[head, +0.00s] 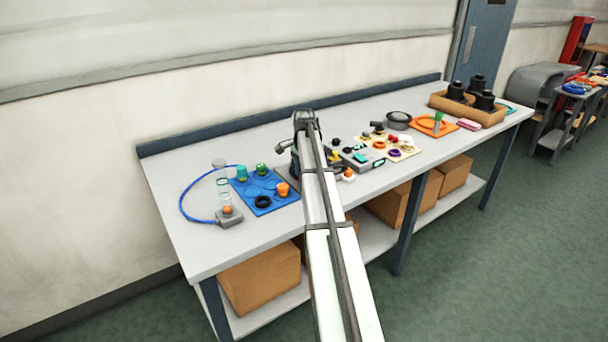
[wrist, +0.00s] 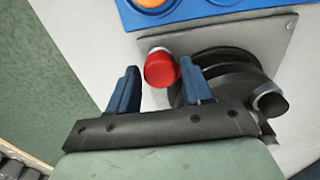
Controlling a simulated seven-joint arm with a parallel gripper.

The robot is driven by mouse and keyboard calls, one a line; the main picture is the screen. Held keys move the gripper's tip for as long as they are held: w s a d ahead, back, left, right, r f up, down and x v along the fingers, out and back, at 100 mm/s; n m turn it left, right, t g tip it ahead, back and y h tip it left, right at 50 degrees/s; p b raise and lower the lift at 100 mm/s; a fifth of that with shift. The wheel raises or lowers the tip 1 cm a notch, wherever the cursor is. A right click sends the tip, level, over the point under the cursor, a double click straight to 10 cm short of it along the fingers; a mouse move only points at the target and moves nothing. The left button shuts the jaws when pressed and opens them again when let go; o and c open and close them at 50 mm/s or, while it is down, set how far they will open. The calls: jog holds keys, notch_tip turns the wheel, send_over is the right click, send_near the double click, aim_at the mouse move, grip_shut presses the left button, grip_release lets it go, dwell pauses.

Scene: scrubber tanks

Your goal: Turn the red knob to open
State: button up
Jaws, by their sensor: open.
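The red knob (wrist: 160,69) is a short red cylinder on a grey plate (wrist: 289,33), seen in the wrist view. It sits beside a dark ribbed round part (wrist: 225,65). My gripper (wrist: 161,80) is open, with its two blue fingers apart. In the picture the knob lies between the fingertips, close to the right one. I cannot tell whether a finger touches it. In the head view my arm hides the knob, and my gripper (head: 304,122) is over the middle of the bench.
A blue board (head: 241,193) with cups stands left of my arm, beside a tube on a grey base (head: 229,217). Right of my arm are a cream board with small parts (head: 400,156), an orange tray (head: 421,127) and a wooden box (head: 438,102). The bench's front left is clear.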

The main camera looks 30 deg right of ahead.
jog(key=shift+f, duration=0.1)
jog(key=shift+c, duration=0.4)
jog(key=c, duration=0.7)
jog(key=shift+n, duration=0.4)
jog(key=n, duration=0.2)
jog(key=shift+n, duration=0.4)
jog(key=n, duration=0.3)
jog(key=shift+n, duration=0.4)
jog(key=n, duration=0.6)
jog(key=shift+n, duration=0.4)
